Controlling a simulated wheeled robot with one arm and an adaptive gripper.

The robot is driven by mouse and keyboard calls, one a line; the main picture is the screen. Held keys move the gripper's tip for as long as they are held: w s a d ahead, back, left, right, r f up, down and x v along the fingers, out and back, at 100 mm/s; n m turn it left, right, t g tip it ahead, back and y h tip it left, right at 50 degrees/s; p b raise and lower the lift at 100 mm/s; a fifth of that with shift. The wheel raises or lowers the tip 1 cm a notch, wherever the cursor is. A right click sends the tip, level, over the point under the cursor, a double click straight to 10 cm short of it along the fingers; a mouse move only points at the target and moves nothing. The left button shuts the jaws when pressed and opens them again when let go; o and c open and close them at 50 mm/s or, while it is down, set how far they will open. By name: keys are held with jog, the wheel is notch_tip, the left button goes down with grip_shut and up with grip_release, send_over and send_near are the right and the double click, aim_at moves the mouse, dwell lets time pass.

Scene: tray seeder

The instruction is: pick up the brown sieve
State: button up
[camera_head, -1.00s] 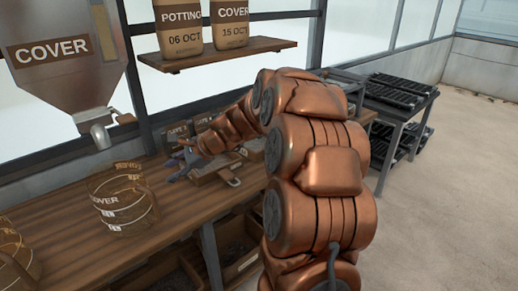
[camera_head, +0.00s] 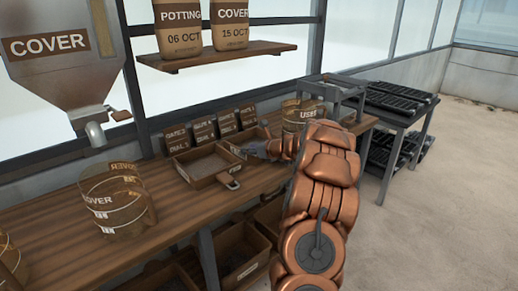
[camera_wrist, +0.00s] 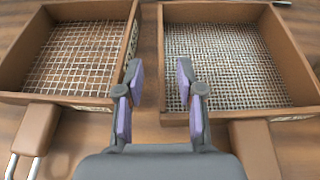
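Two sieves lie side by side on the bench. The left sieve (camera_wrist: 82,55) has a brown wooden frame and coarse, rusty-brown mesh; it also shows in the head view (camera_head: 200,160). The right sieve (camera_wrist: 228,60) has a similar brown frame and finer, greyish mesh; in the head view my gripper partly hides it. Both handles point toward the bottom of the wrist view. My gripper (camera_wrist: 160,72) is open and empty, its fingers over the gap between the two frames. In the head view my gripper (camera_head: 250,150) is at the right sieve's near side.
Several labelled cards (camera_head: 204,131) stand behind the sieves. A clear USED bin (camera_head: 299,112) is to their right. A clear COVER bin (camera_head: 117,205) stands left, below a hopper (camera_head: 60,60). The bench (camera_head: 178,205) is bare between that bin and the sieves.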

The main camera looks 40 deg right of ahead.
jog(key=shift+x, duration=0.95)
jog(key=shift+f+x, duration=0.15)
jog(key=shift+x, duration=0.9)
jog(key=shift+f+x, duration=0.15)
jog(key=shift+x, duration=0.9)
jog(key=shift+s+d, duration=0.1)
jog(key=shift+s, duration=0.05)
jog(key=shift+c, duration=0.4)
grip_shut()
